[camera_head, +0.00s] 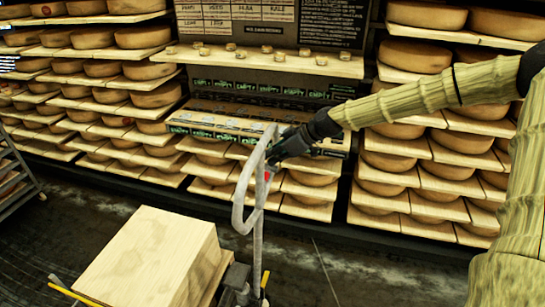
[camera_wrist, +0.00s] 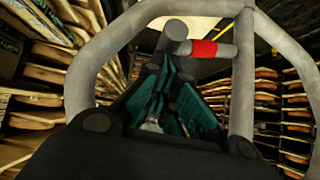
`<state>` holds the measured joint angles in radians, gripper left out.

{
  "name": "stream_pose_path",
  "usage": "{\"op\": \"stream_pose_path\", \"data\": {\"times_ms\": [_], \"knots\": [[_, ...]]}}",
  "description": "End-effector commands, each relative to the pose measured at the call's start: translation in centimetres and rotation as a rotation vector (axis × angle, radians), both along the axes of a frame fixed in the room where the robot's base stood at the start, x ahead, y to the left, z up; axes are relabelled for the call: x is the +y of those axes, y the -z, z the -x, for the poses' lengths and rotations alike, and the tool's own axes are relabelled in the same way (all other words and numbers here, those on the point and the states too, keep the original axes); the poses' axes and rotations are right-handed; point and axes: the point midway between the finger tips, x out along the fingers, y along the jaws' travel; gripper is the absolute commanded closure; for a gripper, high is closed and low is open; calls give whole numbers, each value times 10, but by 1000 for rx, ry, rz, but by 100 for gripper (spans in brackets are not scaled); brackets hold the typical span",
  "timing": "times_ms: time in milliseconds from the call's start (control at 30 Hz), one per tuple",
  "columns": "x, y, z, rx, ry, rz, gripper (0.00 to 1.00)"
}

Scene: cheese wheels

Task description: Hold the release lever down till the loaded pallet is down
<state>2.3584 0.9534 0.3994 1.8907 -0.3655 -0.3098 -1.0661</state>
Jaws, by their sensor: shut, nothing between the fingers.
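The pallet jack's grey loop handle (camera_head: 241,200) stands upright in the middle of the head view. Its release lever, marked with a red band (camera_wrist: 203,49), juts inward from the right bar of the loop in the wrist view; a bit of red (camera_head: 267,177) shows in the head view. My gripper (camera_wrist: 172,75) is shut and empty, its teal fingers pointing into the loop with their tips close to the lever's rounded end. I cannot tell whether they touch it. In the head view my gripper (camera_head: 272,158) is at the handle's upper part. A pale wooden block (camera_head: 140,262) forms the load, on a largely hidden pallet.
Shelves of cheese wheels (camera_head: 120,70) line the back wall on both sides. A ledge (camera_head: 265,62) with small pieces and stacked labelled boxes (camera_head: 230,122) stand behind the handle. A metal rack (camera_head: 15,175) is at the left edge.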

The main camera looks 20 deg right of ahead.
Motion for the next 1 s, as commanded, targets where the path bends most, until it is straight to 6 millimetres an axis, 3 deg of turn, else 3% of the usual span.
{"op": "stream_pose_path", "data": {"times_ms": [1000], "knots": [[0, -16, 0, 1, 0, 1, 100]]}}
